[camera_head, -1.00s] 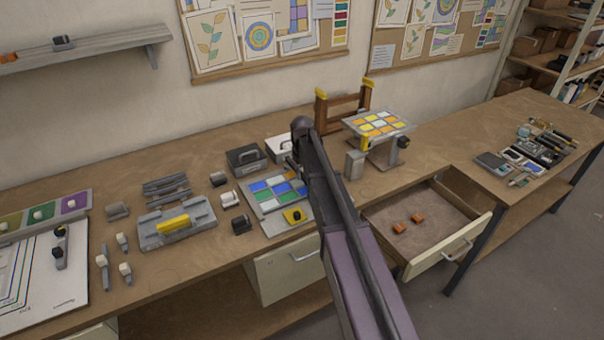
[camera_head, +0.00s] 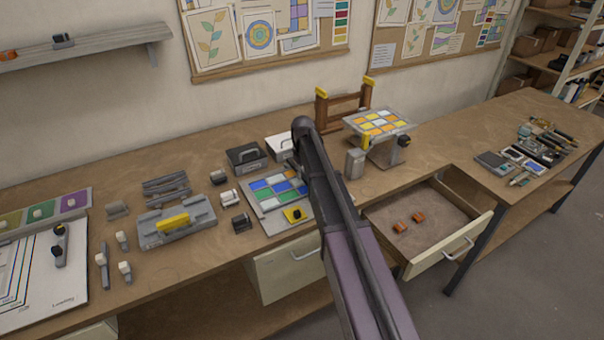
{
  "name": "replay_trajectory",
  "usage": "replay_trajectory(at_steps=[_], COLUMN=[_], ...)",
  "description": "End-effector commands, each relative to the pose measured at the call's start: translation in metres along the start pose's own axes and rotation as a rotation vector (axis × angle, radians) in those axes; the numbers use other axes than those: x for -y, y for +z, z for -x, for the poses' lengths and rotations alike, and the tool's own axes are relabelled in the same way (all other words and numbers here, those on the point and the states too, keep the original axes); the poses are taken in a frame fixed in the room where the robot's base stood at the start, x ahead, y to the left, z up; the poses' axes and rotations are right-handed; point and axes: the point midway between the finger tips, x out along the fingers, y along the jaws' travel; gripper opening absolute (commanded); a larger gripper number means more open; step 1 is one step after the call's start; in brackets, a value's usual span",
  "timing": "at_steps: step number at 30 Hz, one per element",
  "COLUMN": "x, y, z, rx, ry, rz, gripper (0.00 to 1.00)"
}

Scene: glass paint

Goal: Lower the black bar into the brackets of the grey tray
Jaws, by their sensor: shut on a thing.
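My arm's dark upper link crosses the middle of the view and hides my gripper. I cannot make out the black bar; it may be behind the arm. A flat grey tray (camera_head: 269,224) with blue, green and white tiles lies on the bench just left of the arm, its right side covered by the arm. A yellow block (camera_head: 293,214) with a black knob sits at its front edge. I see no brackets clearly on this tray. Another grey tray-like piece (camera_head: 150,238) with a yellow handle (camera_head: 173,222) lies further left.
A black box (camera_head: 244,157) and a white box (camera_head: 279,147) stand behind the tiled tray. A tilted tile stand (camera_head: 378,123) and a grey block (camera_head: 355,163) are close right of the arm. An open drawer (camera_head: 450,255) juts out at the front right.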

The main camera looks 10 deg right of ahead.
Motion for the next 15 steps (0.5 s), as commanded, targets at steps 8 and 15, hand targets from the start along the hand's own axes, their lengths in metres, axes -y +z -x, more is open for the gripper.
replay_trajectory(at_steps=[8, 15], x=[0.0, 0.0], y=[0.0, 0.0], z=[-0.0017, -0.0085], rx=[0.0, 0.0], ry=[0.0, 0.0], rz=[0.0, 0.0], gripper=[0.0, 0.0])
